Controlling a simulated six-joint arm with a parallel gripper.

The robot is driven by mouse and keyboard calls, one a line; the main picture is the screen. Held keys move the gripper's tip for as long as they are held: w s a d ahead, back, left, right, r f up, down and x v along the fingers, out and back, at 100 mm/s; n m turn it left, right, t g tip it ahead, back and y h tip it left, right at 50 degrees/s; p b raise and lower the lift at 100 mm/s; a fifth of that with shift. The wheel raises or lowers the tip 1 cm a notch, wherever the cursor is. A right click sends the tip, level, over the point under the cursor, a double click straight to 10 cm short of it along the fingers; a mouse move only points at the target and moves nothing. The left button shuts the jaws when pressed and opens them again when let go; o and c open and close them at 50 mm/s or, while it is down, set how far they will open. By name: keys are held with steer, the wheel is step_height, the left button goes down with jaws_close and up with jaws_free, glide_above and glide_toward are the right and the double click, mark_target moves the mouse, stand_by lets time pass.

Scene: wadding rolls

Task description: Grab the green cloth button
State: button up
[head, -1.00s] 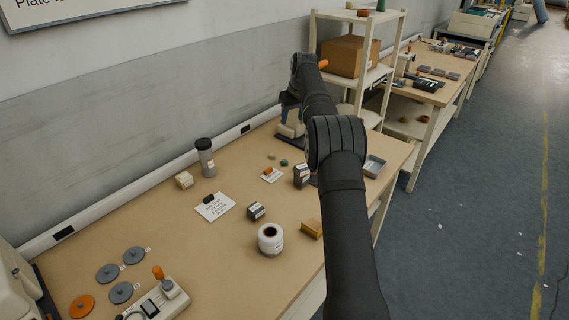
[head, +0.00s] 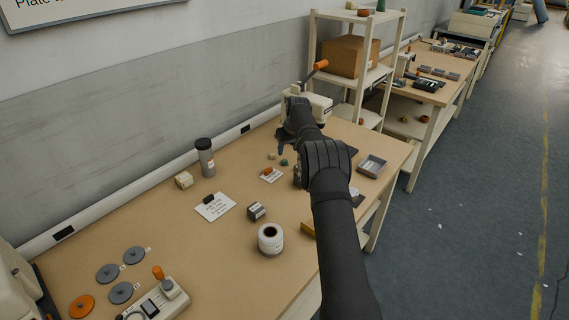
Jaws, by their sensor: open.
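A small dark green button (head: 284,162) lies on the tan workbench (head: 165,238) near the wall side, beside a small beige piece (head: 271,156). My gripper (head: 281,151) points down at the end of my dark arm, just above and behind the green button in the picture. It is open, and nothing shows between its fingers. The fingers are small in this view, and I cannot tell whether they touch the button.
A white card with an orange piece (head: 267,170) lies just in front of the button. A beige press with an orange handle (head: 318,68) stands behind. A grey tray (head: 372,165) is at right. My arm hides part of the bench.

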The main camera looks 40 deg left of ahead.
mark_target(285, 161)
steer(key=shift+s+x, duration=0.1)
steer(key=shift+x, duration=1.55)
steer(key=shift+s+x, duration=0.15)
steer(key=shift+x, duration=1.45)
steer(key=c, duration=1.1)
